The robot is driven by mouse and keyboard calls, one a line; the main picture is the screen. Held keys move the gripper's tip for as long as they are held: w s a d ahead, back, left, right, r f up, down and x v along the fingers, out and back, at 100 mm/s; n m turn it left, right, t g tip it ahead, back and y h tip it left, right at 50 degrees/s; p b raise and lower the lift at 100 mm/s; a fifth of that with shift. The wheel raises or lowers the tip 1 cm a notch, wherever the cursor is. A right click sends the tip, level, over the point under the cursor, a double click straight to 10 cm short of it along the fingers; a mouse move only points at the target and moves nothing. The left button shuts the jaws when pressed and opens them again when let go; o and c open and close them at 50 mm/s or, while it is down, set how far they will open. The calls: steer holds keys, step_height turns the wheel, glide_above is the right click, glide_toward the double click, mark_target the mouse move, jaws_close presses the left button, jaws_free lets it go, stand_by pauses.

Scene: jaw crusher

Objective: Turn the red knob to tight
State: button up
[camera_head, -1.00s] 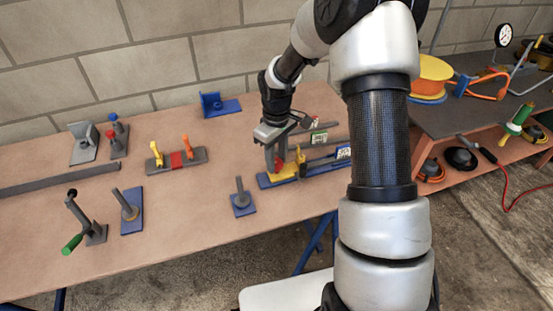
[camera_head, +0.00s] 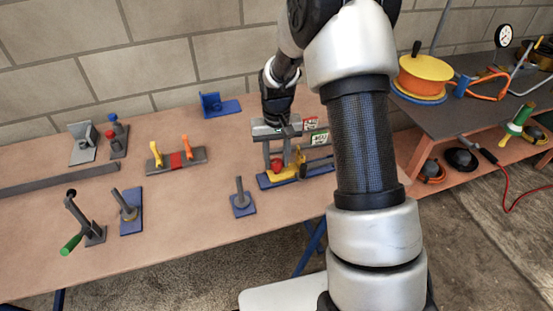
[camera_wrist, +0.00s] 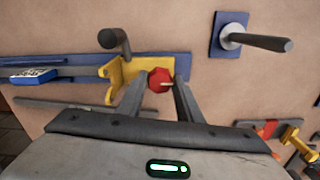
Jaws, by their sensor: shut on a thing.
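The red knob (camera_head: 277,163) sits on the yellow part (camera_head: 289,172) of a blue-based fixture near the middle right of the workbench. In the wrist view the red knob (camera_wrist: 160,80) shows a pale mark on its face and lies between the fingers. My gripper (camera_wrist: 161,84) is shut on it, with one finger on each side. In the head view my gripper (camera_head: 274,160) reaches down over the fixture. The wrist view also shows the yellow bracket (camera_wrist: 121,72) and a dark upright handle (camera_wrist: 111,40) beside the knob.
Small label signs (camera_head: 319,138) stand behind the fixture. A blue-based post (camera_head: 241,200) stands to its left. A grey block with orange and yellow levers (camera_head: 177,160) is farther left. A second bench (camera_head: 455,130) with reels is at right.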

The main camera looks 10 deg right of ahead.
mark_target(277, 162)
stand_by(0.5)
steer(key=o, duration=1)
steer(key=shift+o, duration=0.2)
step_height(277, 162, up, 18)
steer(key=p, duration=0.2)
steer(key=shift+f, duration=0.25)
